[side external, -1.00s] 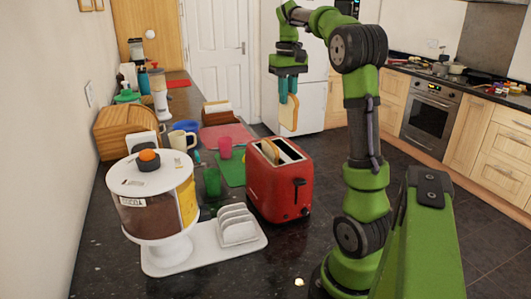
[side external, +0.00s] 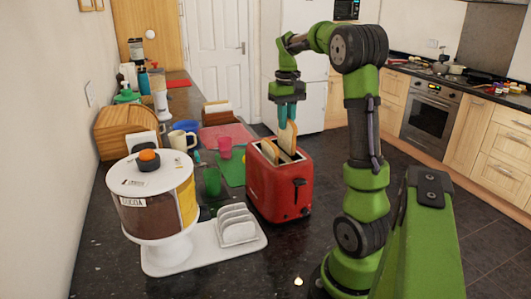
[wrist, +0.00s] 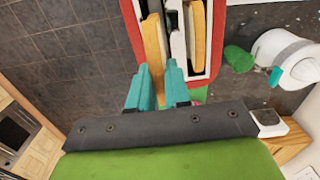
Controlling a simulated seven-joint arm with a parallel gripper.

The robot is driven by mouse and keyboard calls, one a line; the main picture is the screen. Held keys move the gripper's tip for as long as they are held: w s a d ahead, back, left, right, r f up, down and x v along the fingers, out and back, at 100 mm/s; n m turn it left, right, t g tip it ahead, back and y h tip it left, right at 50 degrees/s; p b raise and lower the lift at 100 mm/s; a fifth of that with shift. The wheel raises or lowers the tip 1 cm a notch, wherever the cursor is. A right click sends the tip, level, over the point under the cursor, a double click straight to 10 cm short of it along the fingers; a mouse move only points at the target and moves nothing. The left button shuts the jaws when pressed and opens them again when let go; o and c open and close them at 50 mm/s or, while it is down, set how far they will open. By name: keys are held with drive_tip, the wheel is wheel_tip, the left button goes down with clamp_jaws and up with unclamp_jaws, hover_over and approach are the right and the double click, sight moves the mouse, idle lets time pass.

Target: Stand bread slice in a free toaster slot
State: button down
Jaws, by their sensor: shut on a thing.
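The red toaster (side external: 275,190) stands on the dark counter with its two slots facing up. One bread slice (side external: 267,151) sits in its left slot in the side view; it shows at the right in the wrist view (wrist: 195,40). My gripper (side external: 287,118) is shut on another upright bread slice (side external: 288,136), directly above the other slot. The held slice's lower edge meets the slot opening; how deep it reaches is hidden. In the wrist view, the teal fingers (wrist: 157,85) straddle this slice (wrist: 153,42), which covers most of its slot.
A white toast rack (side external: 237,225) on a white tray and a cocoa canister (side external: 155,200) stand left of the toaster. The air around my gripper is clear.

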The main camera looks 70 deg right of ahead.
drive_tip(key=shift+f, duration=2.5)
drive_tip(key=c, duration=1)
unclamp_jaws()
drive_tip(key=shift+r, duration=4.05)
